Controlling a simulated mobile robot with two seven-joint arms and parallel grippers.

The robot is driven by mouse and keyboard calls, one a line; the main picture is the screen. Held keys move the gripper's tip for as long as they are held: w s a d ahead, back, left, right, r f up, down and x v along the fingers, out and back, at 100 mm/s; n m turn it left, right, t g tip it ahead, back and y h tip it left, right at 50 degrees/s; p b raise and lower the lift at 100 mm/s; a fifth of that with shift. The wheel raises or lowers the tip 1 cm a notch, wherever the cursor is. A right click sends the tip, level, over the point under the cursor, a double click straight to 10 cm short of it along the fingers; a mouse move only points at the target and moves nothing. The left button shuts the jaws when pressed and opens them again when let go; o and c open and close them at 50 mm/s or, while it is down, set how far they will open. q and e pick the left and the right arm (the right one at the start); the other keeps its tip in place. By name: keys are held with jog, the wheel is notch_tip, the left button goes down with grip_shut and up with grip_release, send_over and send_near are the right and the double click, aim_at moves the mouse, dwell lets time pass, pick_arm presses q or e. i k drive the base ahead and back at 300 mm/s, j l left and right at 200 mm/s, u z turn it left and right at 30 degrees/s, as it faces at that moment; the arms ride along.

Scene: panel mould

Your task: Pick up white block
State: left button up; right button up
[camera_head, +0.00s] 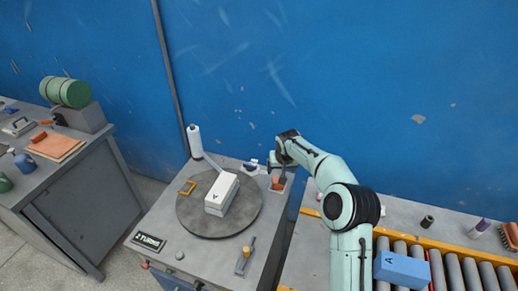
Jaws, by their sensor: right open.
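My left gripper is not in view.
A blue block (402,268) lies on the roller conveyor (455,272) at right. A side bench with a green cylinder (65,92) stands at left.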

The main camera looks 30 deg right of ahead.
aim_at(219, 199)
jog(key=k+j, duration=0.75)
jog(key=j, duration=0.25)
jog(key=k+j, duration=0.4)
